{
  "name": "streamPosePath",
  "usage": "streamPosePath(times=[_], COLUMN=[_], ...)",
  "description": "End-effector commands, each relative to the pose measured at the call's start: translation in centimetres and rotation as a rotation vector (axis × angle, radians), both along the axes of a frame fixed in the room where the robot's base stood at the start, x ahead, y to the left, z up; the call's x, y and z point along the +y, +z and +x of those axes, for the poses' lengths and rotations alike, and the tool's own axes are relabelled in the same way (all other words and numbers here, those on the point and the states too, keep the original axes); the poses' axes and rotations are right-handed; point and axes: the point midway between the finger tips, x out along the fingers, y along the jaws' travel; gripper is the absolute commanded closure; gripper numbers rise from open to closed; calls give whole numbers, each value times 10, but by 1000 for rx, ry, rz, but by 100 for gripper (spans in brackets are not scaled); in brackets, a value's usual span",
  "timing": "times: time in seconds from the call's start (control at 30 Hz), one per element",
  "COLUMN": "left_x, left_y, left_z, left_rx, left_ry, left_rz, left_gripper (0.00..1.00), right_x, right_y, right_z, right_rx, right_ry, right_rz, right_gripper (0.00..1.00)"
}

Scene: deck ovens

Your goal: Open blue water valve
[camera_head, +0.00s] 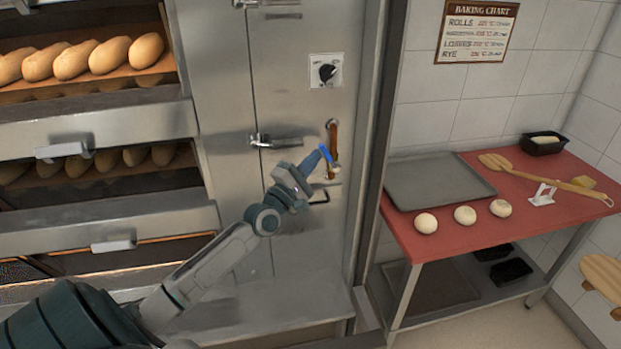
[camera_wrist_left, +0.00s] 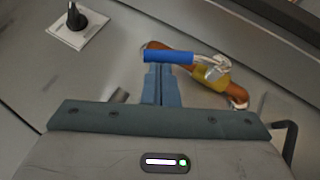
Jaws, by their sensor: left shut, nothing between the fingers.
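The blue valve handle (camera_head: 325,153) sits on a copper pipe (camera_head: 333,132) on the steel oven front in the head view. In the left wrist view the blue handle (camera_wrist_left: 168,57) lies across the picture, joined to a metal stem and a brass body (camera_wrist_left: 211,78) on the copper pipe (camera_wrist_left: 237,94). My left gripper (camera_head: 311,165) is shut and empty, with its fingertips at the handle. In the left wrist view the closed fingers (camera_wrist_left: 160,72) point at the handle's left part; whether they touch it I cannot tell. My right gripper is not in view.
A black knob on a white plate (camera_head: 326,71) is above the valve. A metal latch handle (camera_head: 276,141) juts out at the left, and a dark bent hook (camera_head: 321,199) is below. A red table (camera_head: 440,226) stands to the right, beyond the steel frame edge.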

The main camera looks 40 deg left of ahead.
Motion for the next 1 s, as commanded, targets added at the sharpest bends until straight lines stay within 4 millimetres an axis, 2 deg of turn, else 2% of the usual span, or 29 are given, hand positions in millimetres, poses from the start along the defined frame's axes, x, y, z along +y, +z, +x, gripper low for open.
streamPosePath(times=[0.03, 0.3, 1.0], left_x=[-1, -9, -22], left_y=[6, 17, 29], left_z=[1, 10, 26], left_rx=[-3, -7, -7], left_ry=[1, 1, 1], left_rz=[-4, -6, -6], left_gripper=[100, 100, 100], right_x=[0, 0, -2], right_y=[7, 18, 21], right_z=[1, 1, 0], right_rx=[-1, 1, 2], right_ry=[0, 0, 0], right_rz=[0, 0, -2], right_gripper=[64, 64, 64])
